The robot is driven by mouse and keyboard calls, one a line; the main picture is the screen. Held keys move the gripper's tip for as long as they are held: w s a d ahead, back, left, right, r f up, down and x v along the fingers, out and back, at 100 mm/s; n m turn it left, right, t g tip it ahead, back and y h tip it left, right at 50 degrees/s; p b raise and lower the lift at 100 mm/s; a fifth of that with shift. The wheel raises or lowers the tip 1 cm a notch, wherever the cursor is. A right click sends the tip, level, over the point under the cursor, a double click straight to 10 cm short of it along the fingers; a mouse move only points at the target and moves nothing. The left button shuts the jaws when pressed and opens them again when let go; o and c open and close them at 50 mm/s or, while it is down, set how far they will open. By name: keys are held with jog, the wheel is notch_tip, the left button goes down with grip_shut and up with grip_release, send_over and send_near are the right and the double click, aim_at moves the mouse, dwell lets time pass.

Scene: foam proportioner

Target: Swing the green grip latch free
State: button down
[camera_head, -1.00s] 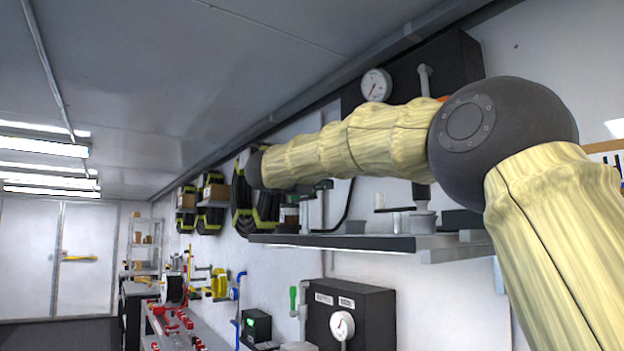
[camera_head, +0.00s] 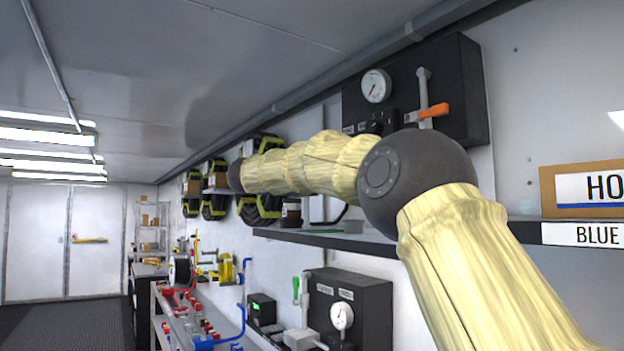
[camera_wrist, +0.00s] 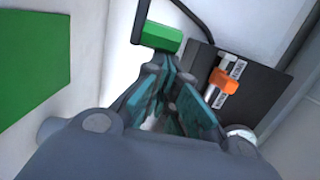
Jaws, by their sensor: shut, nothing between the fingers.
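A bright green grip (camera_wrist: 158,37) on a grey bar shows at the top of the wrist view. My gripper (camera_wrist: 172,92) has dark teal fingers, shut and empty, just below the green grip in that picture. I cannot tell whether they touch it. In the head view a small upright green handle (camera_head: 296,290) stands left of the lower black box. I cannot tell whether it is the same grip. My gripper cannot be made out in the head view, where my arm covers part of the wall.
A black panel with an orange grip (camera_wrist: 227,80) lies right of my fingers; a flat green area (camera_wrist: 30,60) is at left. In the head view a shelf (camera_head: 330,240) runs below the upper black box (camera_head: 468,90), and the lower box (camera_head: 375,310) carries a gauge.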

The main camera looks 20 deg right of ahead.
jog(key=shift+a+g, duration=0.3)
jog(key=shift+a, duration=0.25)
jog(key=shift+d, duration=0.1)
dwell(0.8)
jog(key=s+a+b, duration=0.4)
jog(key=s+b, duration=0.1)
jog(key=s, duration=0.1)
jog(key=shift+s+a, duration=0.25)
jog(key=shift+s, duration=0.15)
dwell(0.5)
